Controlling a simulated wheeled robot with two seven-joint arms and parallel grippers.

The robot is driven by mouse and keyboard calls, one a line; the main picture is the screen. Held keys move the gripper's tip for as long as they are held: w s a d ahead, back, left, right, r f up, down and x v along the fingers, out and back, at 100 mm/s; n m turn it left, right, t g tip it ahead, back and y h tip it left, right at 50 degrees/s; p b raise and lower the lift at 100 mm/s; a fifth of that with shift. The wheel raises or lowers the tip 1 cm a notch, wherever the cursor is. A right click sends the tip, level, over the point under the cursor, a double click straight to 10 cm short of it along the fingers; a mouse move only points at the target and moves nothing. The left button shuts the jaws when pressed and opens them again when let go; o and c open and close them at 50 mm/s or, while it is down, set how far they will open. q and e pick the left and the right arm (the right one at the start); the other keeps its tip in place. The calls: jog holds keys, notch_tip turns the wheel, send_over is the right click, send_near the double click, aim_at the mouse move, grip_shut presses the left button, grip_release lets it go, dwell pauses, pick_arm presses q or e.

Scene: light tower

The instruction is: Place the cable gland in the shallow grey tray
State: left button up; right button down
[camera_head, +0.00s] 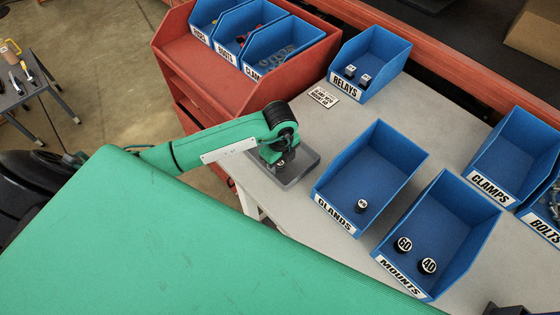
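The shallow grey tray (306,164) lies on the pale worktop, left of the blue bin labelled GLANDS (391,157). My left gripper (281,161) points down over the tray. A small dark piece with a pale mark shows at its fingertips, mostly hidden by the gripper. I cannot tell whether the fingers are shut on it or whether it touches the tray floor. One black cable gland (361,206) with a white top stands in the GLANDS bin near its front. My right gripper is not in view.
The MOUNTS bin (452,222) holds two black mounts marked 60 and 40. The RELAYS bin (376,58) stands behind the tray, with a small sign (324,97) nearby. CLAMPS (518,148) and BOLTS bins are at right. A red cabinet (205,68) carries more blue bins.

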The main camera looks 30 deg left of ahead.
pick_arm(q)
jog(key=shift+r, duration=0.1)
notch_tip(320, 180, up, 12)
jog(key=b, duration=0.2)
jog(key=shift+b, duration=0.3)
